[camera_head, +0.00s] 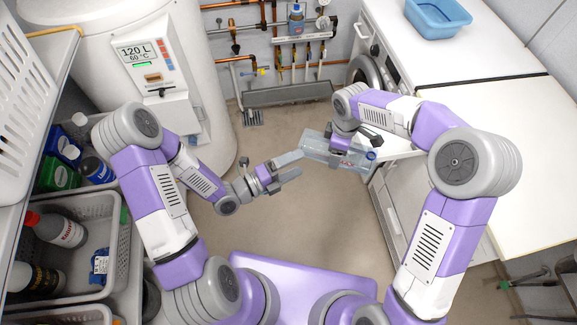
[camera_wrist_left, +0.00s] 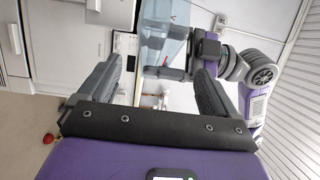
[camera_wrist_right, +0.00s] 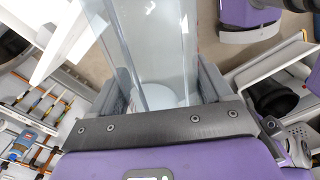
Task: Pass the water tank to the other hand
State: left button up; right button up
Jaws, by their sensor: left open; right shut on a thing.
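The water tank (camera_head: 322,151) is a clear, bluish box with a dark blue cap at its right end. My right gripper (camera_head: 343,140) is shut on it and holds it in the air over the floor. In the right wrist view the tank (camera_wrist_right: 155,45) stands out between the fingers. My left gripper (camera_head: 290,166) is open and empty, just left of the tank's left end and apart from it. In the left wrist view the tank (camera_wrist_left: 166,35) shows ahead, beyond and between the open fingers.
A white washing machine and counter (camera_head: 470,40) stand at the right, with a blue basin (camera_head: 438,17) on top. A white boiler (camera_head: 130,60) stands at the left. Grey crates (camera_head: 85,225) with bottles are at the lower left. The floor between is clear.

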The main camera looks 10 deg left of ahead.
aim_at(325, 150)
pick_arm(q)
jog(key=x, duration=1)
jog(key=shift+w+d, duration=0.2)
jog(key=shift+w, duration=0.05)
